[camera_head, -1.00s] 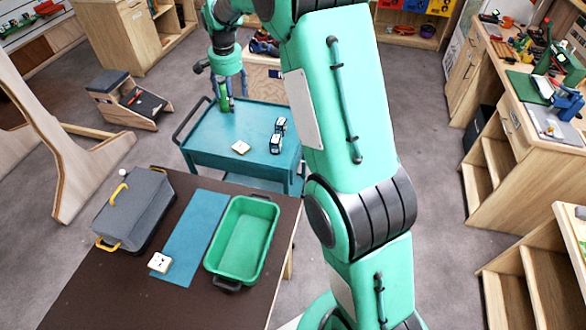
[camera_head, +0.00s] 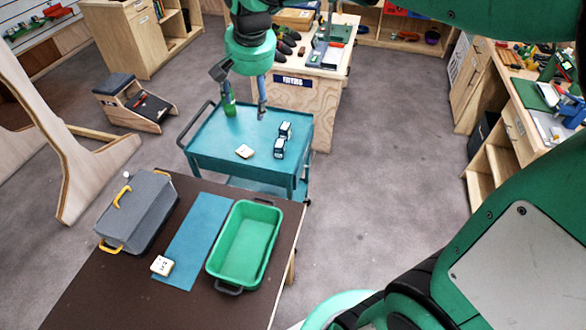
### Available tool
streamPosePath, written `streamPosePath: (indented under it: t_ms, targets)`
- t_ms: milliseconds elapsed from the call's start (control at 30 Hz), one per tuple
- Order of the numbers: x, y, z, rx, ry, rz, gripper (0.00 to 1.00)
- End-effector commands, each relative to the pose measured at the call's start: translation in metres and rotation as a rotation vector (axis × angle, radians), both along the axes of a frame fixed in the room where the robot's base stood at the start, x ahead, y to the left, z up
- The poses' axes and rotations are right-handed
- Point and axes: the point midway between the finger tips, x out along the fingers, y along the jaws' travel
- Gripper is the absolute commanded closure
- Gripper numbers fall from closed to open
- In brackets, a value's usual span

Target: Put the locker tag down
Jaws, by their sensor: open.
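The teal cart (camera_head: 215,160) also carries two dark-and-white items (camera_head: 281,140). On the brown table (camera_head: 110,290) are a grey case (camera_head: 140,208), the blue mat (camera_head: 190,240) and an empty green bin (camera_head: 245,243). Bare mat lies behind the near cream piece. A wooden bench (camera_head: 305,100) stands behind the cart.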

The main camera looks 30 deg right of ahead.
Motion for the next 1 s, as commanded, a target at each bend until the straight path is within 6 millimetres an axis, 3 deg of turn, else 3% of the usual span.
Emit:
streamPosePath:
  t_ms: [200, 467, 800, 1000]
  targets:
    - [-0.06, 0.005, 0.015, -0.028, -0.041, 0.086, 0.28]
    - [-0.126, 0.01, 0.019, -0.064, -0.086, 0.187, 0.28]
    - [-0.209, 0.015, 0.006, -0.118, -0.143, 0.317, 0.28]
    - [-0.245, 0.017, -0.007, -0.147, -0.171, 0.38, 0.28]
